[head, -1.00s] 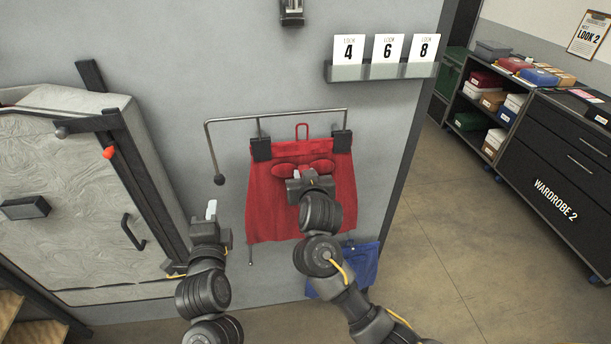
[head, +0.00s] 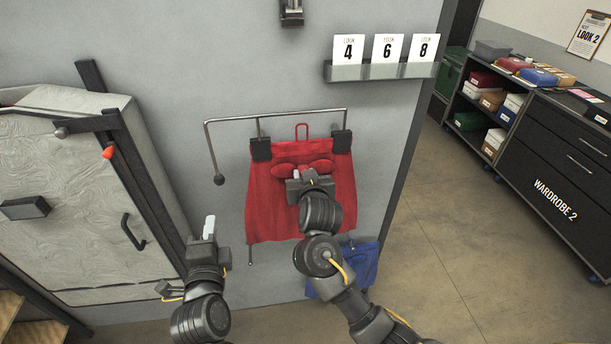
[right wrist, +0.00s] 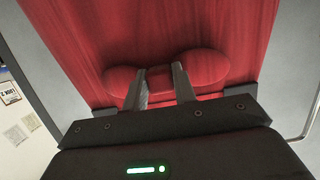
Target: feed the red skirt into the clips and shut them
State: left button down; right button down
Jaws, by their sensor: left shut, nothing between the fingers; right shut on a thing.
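The red skirt (head: 264,205) hangs flat against the grey wall panel, its top edge at two black clips, the left clip (head: 261,149) and the right clip (head: 341,142). Whether the clip jaws are shut on the cloth cannot be told. A red loop stands up between the clips. My right gripper (head: 309,178) is shut on the middle of the skirt's red bow; the right wrist view shows its fingers either side of the bow's knot (right wrist: 160,76). My left gripper (head: 209,226) is shut and empty, left of and apart from the skirt's lower hem.
The clips hang from a metal rail (head: 285,115) with a ball end at left. A blue garment (head: 366,262) hangs low behind my right arm. A panel with a handle (head: 132,232) stands at left. Wardrobe 2 (head: 560,165) stands at right; floor between is clear.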

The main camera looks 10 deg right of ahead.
jog(key=c, duration=1.1)
grip_release()
jog(key=shift+o, duration=0.2)
jog(key=p+v, duration=0.9)
jog(key=v, duration=0.2)
jog(key=shift+w, duration=0.1)
